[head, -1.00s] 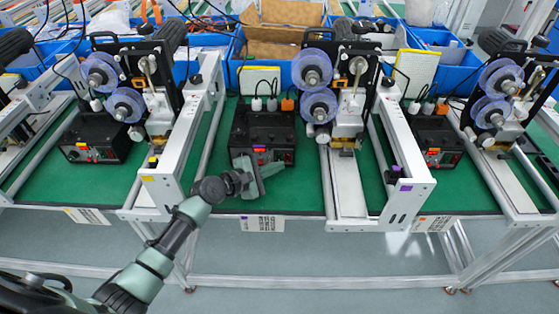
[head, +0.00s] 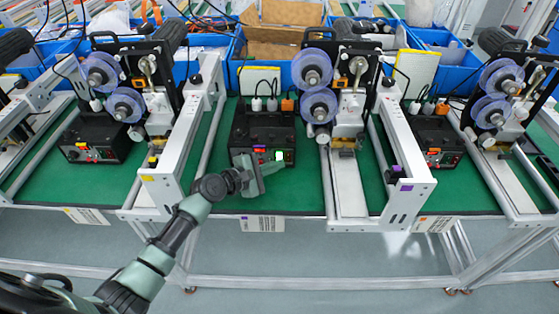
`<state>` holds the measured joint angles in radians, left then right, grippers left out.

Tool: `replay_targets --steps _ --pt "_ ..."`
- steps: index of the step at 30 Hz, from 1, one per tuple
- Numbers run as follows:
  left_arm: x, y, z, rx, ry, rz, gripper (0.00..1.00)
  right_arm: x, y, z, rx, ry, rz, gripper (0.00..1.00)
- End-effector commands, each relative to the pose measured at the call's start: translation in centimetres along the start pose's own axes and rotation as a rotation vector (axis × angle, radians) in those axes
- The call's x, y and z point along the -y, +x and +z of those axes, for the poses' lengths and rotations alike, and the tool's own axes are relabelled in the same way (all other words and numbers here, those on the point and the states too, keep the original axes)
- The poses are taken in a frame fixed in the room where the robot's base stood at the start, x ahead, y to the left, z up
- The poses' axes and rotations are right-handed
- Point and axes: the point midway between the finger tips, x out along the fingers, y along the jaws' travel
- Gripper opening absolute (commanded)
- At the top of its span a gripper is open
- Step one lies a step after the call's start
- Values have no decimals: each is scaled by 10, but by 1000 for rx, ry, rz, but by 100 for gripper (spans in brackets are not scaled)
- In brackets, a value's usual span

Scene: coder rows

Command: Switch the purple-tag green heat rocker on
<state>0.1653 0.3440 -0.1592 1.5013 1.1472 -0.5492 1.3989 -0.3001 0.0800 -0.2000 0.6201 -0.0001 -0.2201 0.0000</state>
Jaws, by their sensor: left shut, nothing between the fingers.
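The purple-tag control box (head: 262,118) is the black box in the middle of the bench, with a purple tag (head: 259,148) on its front panel. A bright green-white glow shows at the green heat rocker (head: 279,155), at the right of that panel. My left gripper (head: 277,169) is shut and empty. Its tips are right by the rocker, at the front of the box; I cannot tell whether they touch it. My right gripper is not in view.
A yellow-tag box (head: 96,138) stands at left and an orange-tag box (head: 436,141) at right. White machine frames (head: 401,165) with blue-film reels (head: 311,70) stand between them.

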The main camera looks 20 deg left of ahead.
Motion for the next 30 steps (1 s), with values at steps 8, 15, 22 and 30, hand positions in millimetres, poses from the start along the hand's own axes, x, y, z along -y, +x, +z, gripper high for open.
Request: replay_targets --steps 8,15,22,30 --pt "2 -3 3 -1 -1 -2 0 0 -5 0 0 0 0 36" --pt "8 -11 8 -1 -1 -2 0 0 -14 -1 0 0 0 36" --pt "9 -11 7 0 0 -1 0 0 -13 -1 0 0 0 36" --pt "15 -23 17 -1 -2 -3 0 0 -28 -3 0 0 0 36"
